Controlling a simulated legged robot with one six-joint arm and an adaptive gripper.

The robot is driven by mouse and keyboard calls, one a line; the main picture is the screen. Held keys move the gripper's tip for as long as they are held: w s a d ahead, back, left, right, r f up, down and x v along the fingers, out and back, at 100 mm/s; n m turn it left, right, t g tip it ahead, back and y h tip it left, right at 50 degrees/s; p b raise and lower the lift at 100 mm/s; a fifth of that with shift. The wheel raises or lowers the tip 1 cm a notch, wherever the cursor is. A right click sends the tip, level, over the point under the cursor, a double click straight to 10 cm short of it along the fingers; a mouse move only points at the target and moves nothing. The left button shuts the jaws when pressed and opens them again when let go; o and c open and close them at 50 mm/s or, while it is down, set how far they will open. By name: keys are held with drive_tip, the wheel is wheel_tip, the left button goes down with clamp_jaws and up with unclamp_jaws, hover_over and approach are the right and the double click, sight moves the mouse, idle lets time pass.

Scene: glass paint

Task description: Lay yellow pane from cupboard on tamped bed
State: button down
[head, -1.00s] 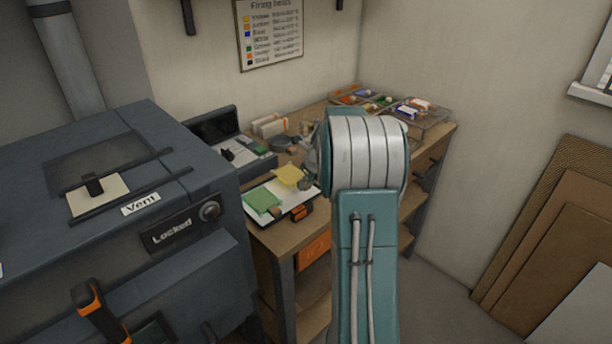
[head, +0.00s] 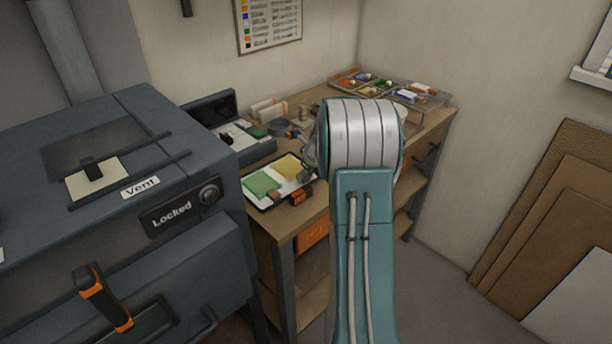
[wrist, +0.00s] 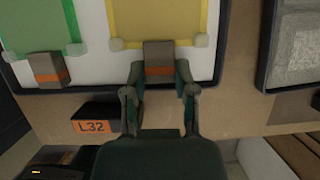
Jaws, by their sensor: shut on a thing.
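The yellow pane (head: 287,167) lies flat over the white bed (wrist: 91,40) in a dark-rimmed tray, right of the green pane (head: 262,184). I cannot tell whether it fully touches the bed. In the wrist view the yellow pane (wrist: 158,18) fills the top middle, with pale pads at its near corners. My gripper (wrist: 159,76) is shut on the grey, orange-banded tab (wrist: 158,58) at its near edge. The green pane (wrist: 38,24) has a similar tab (wrist: 48,70). In the head view my arm hides most of the gripper.
The bench (wrist: 232,108) carries an open dark case (head: 230,128) behind the tray and compartment trays (head: 368,84) at the far end. A grey kiln (head: 120,190), labelled Locked, stands close on the left. A grey textured slab (wrist: 297,45) lies right of the tray in the wrist view.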

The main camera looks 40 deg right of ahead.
idle(0.4)
drive_tip(key=shift+c, duration=1.7)
unclamp_jaws()
drive_tip(key=shift+r, duration=0.1)
drive_tip(key=shift+r, duration=3.45)
